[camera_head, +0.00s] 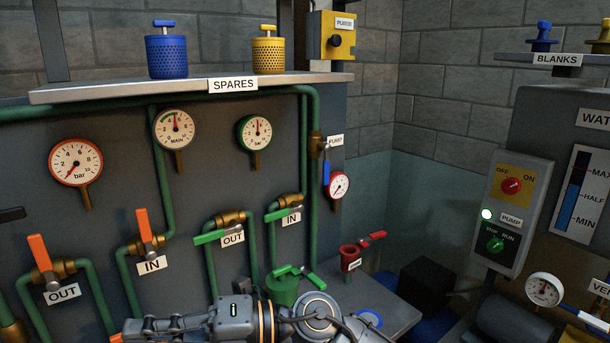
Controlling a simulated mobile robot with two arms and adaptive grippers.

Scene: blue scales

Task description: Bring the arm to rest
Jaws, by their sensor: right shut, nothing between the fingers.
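My right gripper (135,329) is at the bottom of the head view, its fingers pointing left. It is shut and empty. Its grey arm lies along the bottom edge, in front of the lower part of the panel, and the lower part of the arm is cut off by the frame. My left gripper is not in view.
A panel with green pipes, gauges (76,163) and orange valve handles (144,226) stands behind. A spares shelf (130,88) and pump control box (513,215) flank the corner.

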